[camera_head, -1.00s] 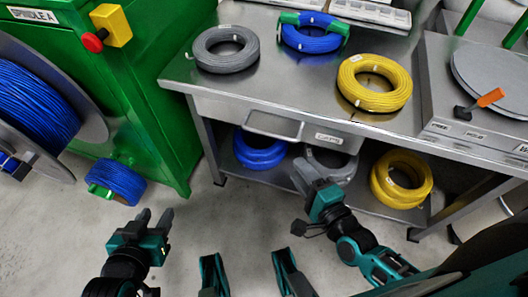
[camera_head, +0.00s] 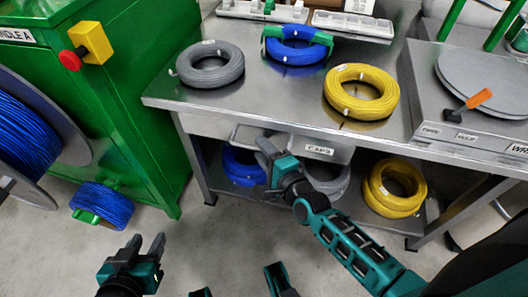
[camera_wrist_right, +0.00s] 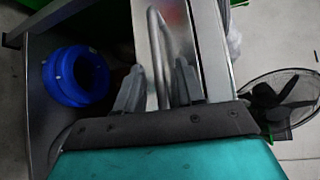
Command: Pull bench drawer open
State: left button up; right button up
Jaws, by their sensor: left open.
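The bench drawer (camera_head: 207,125) is a steel front under the bench top, with a CAPS label (camera_head: 319,150) to the right. It looks shut. Its bar handle (camera_head: 236,132) is partly hidden by my right gripper (camera_head: 267,152), which is at the drawer front. In the right wrist view the handle (camera_wrist_right: 159,50) runs between the two spread fingers of my right gripper (camera_wrist_right: 158,85). I cannot tell whether the fingers touch the bar. My left gripper (camera_head: 147,248) is open and empty above the floor, left of the bench and well away from the drawer.
Grey (camera_head: 210,64), blue (camera_head: 297,45) and yellow (camera_head: 361,91) cable coils lie on the bench top (camera_head: 270,100). More coils sit on the shelf below, including a yellow one (camera_head: 394,187). A green machine (camera_head: 120,110) stands left.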

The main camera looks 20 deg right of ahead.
grip_shut()
dwell(0.6)
